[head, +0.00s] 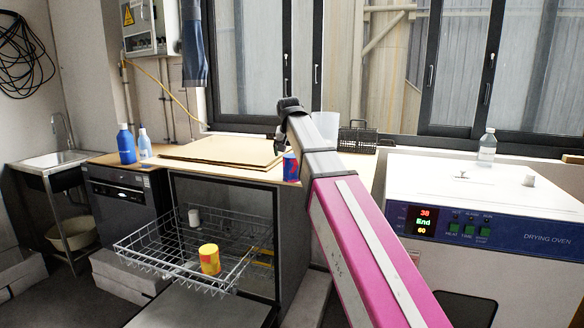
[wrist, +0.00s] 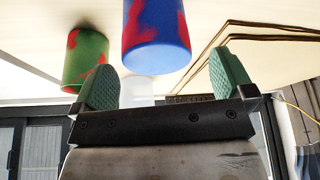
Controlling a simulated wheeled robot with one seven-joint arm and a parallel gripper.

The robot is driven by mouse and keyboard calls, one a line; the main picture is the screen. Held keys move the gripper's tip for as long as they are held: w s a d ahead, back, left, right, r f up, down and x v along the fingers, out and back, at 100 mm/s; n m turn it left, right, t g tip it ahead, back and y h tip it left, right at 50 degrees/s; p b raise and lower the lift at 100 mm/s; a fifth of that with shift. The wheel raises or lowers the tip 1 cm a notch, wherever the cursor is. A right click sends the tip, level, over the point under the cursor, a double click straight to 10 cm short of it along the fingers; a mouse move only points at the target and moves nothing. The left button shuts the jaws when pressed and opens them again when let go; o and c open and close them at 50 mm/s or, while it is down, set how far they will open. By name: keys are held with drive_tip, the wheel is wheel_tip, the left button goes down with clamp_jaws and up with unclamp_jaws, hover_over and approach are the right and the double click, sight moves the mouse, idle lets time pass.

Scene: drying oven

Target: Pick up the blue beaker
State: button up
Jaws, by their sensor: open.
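The blue beaker (head: 290,167) with red patches stands on the wooden counter, just below the end of my arm in the head view. In the wrist view, which looks upside down, the blue beaker (wrist: 155,40) shows large between the two green finger pads, with a gap on each side. My gripper (wrist: 160,60) is open and empty. I cannot tell how far the beaker reaches between the pads. In the head view my gripper (head: 281,138) is small, dark and partly hidden by my arm.
A green beaker with red patches (wrist: 86,60) stands close beside the left pad in the wrist view. Flat brown boards (head: 222,150) lie left of the blue beaker. An open dishwasher rack (head: 160,250) holds a yellow-red beaker (head: 209,259). The drying oven (head: 480,195) is at right.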

drive_tip(key=shift+x, duration=2.35)
drive_tip(key=shift+s+d, duration=0.1)
drive_tip(key=shift+d, duration=0.05)
drive_tip(key=c, duration=1)
drive_tip(key=shift+c, duration=0.2)
drive_tip(key=shift+r, duration=0.1)
